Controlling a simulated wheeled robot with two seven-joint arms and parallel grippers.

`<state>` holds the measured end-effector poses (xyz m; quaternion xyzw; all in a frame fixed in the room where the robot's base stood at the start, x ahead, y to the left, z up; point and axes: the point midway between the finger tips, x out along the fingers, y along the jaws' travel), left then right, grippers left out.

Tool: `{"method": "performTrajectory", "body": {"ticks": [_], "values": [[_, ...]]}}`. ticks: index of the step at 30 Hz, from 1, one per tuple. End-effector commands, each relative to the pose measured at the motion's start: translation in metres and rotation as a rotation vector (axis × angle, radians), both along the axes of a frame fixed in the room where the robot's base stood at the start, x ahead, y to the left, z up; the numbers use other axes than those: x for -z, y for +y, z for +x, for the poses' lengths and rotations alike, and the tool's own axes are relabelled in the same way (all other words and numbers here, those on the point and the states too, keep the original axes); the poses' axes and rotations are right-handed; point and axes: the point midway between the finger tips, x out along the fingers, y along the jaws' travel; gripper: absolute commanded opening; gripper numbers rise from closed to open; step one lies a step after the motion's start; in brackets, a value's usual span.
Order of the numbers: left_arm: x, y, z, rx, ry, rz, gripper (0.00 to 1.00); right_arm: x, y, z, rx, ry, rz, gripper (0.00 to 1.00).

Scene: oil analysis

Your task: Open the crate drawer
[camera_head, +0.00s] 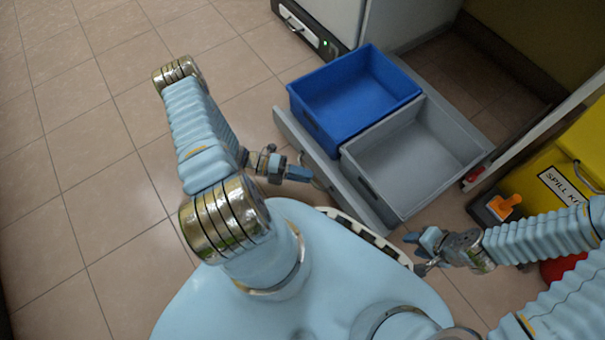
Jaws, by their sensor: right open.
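The crate drawer (298,133) is pulled out from the white cabinet, with its long grey front panel facing me. Inside it, an empty blue crate (352,92) sits at the left and an empty grey crate (415,158) at the right. My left gripper (308,176) is at the outer side of the front panel, close to a thin curved handle; whether its fingers are around it or apart is too small to tell. My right gripper (424,250) is open and empty, below the panel's right end and apart from it.
Open tiled floor (90,150) lies at the left.

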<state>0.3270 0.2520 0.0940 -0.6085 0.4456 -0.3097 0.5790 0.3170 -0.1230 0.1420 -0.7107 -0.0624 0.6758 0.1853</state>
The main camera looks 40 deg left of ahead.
Motion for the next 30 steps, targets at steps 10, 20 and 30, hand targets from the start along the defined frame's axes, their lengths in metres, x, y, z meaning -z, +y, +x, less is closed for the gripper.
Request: {"method": "performTrajectory", "body": {"ticks": [10,20,30], "values": [[0.0,0.0,0.0,0.0,0.0,0.0,0.38,0.0,0.0,0.0,0.0,0.0,0.0,0.43],[-0.005,0.035,-0.015,-0.002,0.0,0.004,0.38,-0.002,0.0,0.0,0.0,0.001,0.0,0.43],[-0.015,0.105,-0.048,-0.001,0.0,0.003,0.38,-0.004,0.0,0.0,0.0,0.001,0.0,0.43]]}}
